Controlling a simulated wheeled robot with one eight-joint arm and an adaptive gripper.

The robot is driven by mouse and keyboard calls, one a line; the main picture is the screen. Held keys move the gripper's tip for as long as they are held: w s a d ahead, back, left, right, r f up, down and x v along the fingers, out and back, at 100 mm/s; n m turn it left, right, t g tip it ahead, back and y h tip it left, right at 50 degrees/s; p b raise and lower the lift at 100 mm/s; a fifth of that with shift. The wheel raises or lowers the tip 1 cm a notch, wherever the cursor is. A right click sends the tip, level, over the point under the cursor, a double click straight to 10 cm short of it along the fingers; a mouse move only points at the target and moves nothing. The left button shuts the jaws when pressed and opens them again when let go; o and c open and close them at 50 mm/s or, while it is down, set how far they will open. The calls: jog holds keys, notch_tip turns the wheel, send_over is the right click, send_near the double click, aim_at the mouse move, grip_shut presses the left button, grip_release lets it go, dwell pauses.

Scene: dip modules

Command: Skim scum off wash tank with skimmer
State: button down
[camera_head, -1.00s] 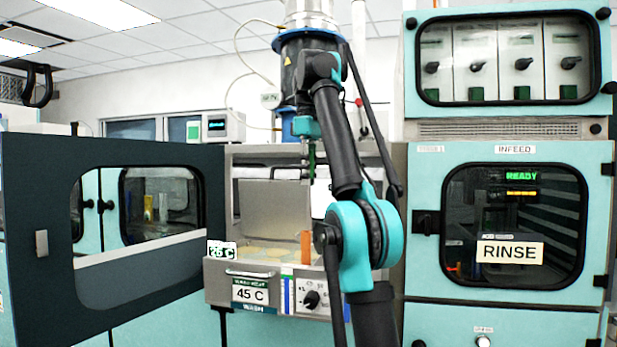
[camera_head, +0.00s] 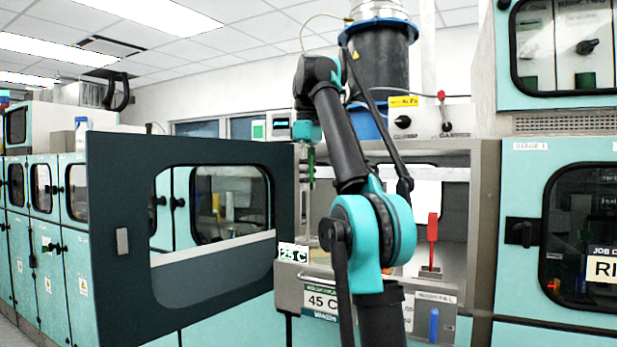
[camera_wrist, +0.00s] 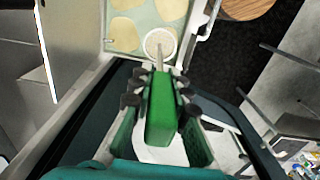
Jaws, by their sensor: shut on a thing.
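My gripper (camera_wrist: 160,98) is shut on the green handle (camera_wrist: 163,115) of the skimmer, whose round pale head (camera_wrist: 160,42) points away from me in the wrist view. The head shows near the close edge of the wash tank (camera_wrist: 103,45), over pale green liquid. Several yellowish scum patches (camera_wrist: 130,30) lie in that liquid; whether the head touches it I cannot tell. In the head view a bit of the green handle (camera_head: 311,168) hangs below my wrist. The tank front with the 45 C label (camera_head: 321,301) shows there, but the liquid is hidden.
A dark open door (camera_head: 120,240) with a window stands left of the tank. A red-handled item (camera_head: 432,232) stands upright right of my arm. The rinse cabinet (camera_head: 560,160) is at the right. A round wooden piece (camera_wrist: 247,6) lies beside the tank.

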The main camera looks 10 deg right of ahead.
jog(key=shift+f, duration=3.5)
jog(key=shift+d, duration=0.1)
jog(key=s+d, duration=0.5)
jog(key=d, duration=0.2)
jog(key=shift+s, duration=0.1)
jog(key=s+d, duration=0.5)
jog(key=d, duration=0.2)
jog(key=shift+s+d, duration=0.3)
jog(key=shift+d, duration=0.05)
